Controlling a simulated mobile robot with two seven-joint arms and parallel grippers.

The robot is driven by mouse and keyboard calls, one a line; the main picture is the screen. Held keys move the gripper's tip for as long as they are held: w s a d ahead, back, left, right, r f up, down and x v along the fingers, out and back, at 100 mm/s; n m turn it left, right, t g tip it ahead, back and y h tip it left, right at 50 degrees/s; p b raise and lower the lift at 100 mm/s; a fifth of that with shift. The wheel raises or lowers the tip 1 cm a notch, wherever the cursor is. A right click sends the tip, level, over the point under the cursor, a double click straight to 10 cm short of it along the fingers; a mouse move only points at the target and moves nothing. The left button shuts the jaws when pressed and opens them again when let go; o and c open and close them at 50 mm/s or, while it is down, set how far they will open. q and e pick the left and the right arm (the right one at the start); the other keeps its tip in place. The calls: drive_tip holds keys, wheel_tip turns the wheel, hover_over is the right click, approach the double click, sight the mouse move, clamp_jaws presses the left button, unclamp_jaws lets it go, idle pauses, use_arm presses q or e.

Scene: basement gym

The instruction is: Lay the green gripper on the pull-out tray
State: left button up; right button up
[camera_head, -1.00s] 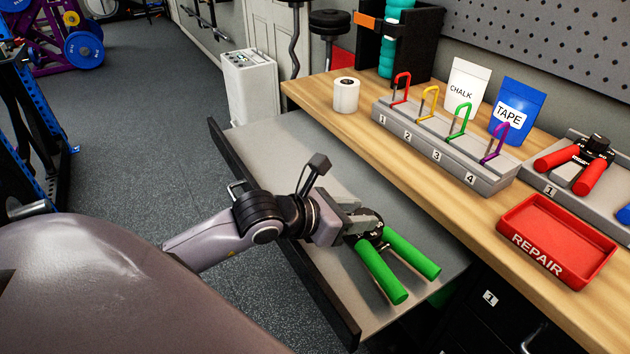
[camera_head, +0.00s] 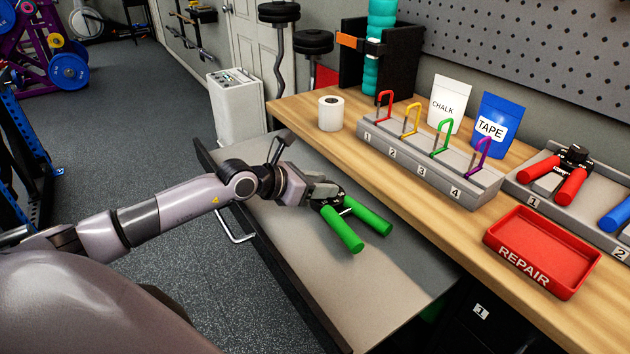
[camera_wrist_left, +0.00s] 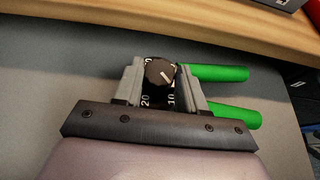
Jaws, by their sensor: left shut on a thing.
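The green gripper (camera_head: 344,227) is a hand-grip trainer with two green handles and a black dial head. My left gripper (camera_head: 322,192) is shut on its head, and the handles point away toward the lower right. In the left wrist view the black dial (camera_wrist_left: 160,72) sits between my fingers (camera_wrist_left: 162,85), with the green handles (camera_wrist_left: 220,73) to the right. The grey pull-out tray (camera_head: 390,285) lies beneath. I cannot tell whether the green gripper touches the tray. My right gripper is not in view.
The wooden bench (camera_head: 420,210) carries a tape roll (camera_head: 331,113), a numbered rack (camera_head: 430,165) of coloured hooks, a red REPAIR bin (camera_head: 543,250) and a holder with a red gripper (camera_head: 558,180). The tray's front part is bare.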

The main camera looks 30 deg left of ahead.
use_arm(q)
drive_tip(key=w+a, duration=0.2)
drive_tip(key=shift+w+a+f+b, duration=0.2)
drive_tip(key=shift+a+f+b, duration=0.15)
drive_tip(key=shift+f+b, duration=0.05)
drive_tip(key=shift+f, duration=0.3)
drive_tip(key=shift+f, duration=0.1)
drive_tip(key=o, duration=1.2)
drive_tip(key=shift+c, duration=0.2)
drive_tip(key=shift+s, duration=0.1)
drive_tip(key=v, duration=1.2)
